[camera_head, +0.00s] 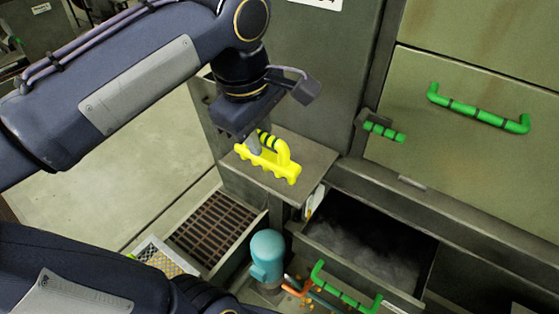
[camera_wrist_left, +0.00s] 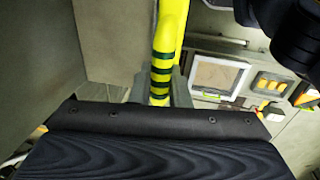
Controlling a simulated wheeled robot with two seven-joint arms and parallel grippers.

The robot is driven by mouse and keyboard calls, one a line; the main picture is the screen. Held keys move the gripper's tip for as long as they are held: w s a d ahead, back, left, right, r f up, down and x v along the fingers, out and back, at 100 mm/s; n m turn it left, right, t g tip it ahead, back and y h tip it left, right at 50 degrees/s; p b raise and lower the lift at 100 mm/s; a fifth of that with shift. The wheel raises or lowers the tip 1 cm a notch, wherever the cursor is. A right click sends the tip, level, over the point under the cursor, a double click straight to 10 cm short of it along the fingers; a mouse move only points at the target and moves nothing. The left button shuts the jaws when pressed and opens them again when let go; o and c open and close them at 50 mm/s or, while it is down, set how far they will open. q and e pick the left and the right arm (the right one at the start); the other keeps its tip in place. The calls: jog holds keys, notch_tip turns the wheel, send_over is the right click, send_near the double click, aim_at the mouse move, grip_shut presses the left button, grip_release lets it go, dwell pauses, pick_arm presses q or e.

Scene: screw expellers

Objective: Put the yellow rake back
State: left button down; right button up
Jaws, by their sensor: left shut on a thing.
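The yellow rake (camera_head: 282,168) has a toothed lower edge and a curved handle with dark green bands. My left gripper (camera_head: 257,144) is shut on its handle. In the head view the rake appears over a small grey ledge (camera_head: 300,150) beside the tall cabinet; I cannot tell whether it touches the ledge. In the left wrist view the banded handle of the rake (camera_wrist_left: 165,55) rises from between the fingers, and its toothed part is hidden. My right gripper is not in view.
An open drawer (camera_head: 405,290) with a green handle (camera_head: 343,289) holds grey misty material at lower right. A teal cylinder (camera_head: 267,250) stands left of it, and a brown grate (camera_head: 216,229) lies further left. Green-handled panels (camera_head: 478,110) fill the right side.

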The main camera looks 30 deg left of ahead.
pick_arm(q)
jog(key=shift+w+a+f, duration=0.15)
jog(key=shift+w+f, duration=0.1)
jog(key=shift+f, duration=0.35)
jog(key=shift+w+a+f+p, duration=0.15)
jog(key=shift+w+a+f, duration=0.9)
jog(key=shift+w+f, duration=1.05)
jog(key=shift+w+a+f+p, duration=0.1)
jog(key=shift+w+a+f, duration=0.9)
jog(key=shift+w+f, duration=1.1)
jog(key=shift+w+a+f+p, duration=0.15)
jog(key=shift+w+a+f, duration=0.9)
jog(key=shift+w+f, duration=1.05)
jog(key=shift+s, duration=0.15)
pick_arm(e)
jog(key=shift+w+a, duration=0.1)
pick_arm(q)
jog(key=shift+f, duration=0.1)
